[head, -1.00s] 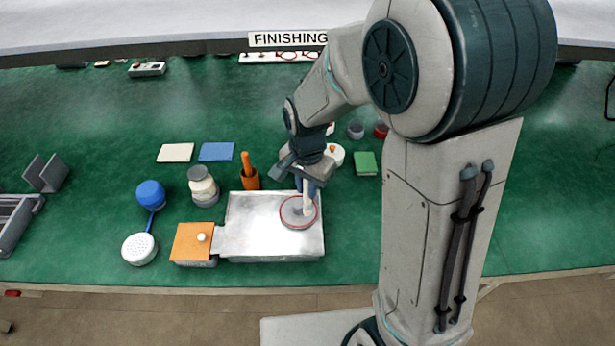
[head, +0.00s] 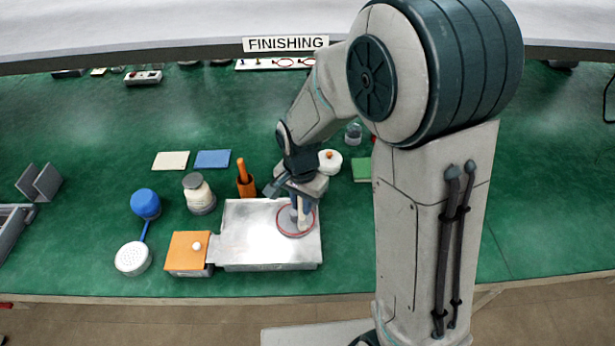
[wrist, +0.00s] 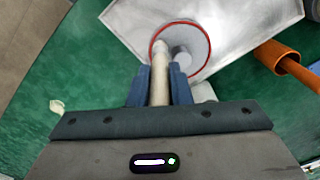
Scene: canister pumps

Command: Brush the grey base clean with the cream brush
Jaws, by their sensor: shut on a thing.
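The grey base (head: 288,228) is a round disc with a red rim, lying on the right part of a pale metal tray (head: 250,248). It also shows in the wrist view (wrist: 201,45), with a short grey post standing on it. My gripper (head: 301,208) is over the base. In the wrist view its blue fingers (wrist: 159,88) are shut on the cream brush (wrist: 159,90), whose far end lies over the disc beside the post. I cannot tell whether the brush touches the base. The fingers hide part of the handle.
An orange-topped box (head: 187,250) adjoins the tray's left side. An orange cup (head: 246,188) with an orange handle stands behind the tray. A white pot (head: 330,161) is behind my gripper.

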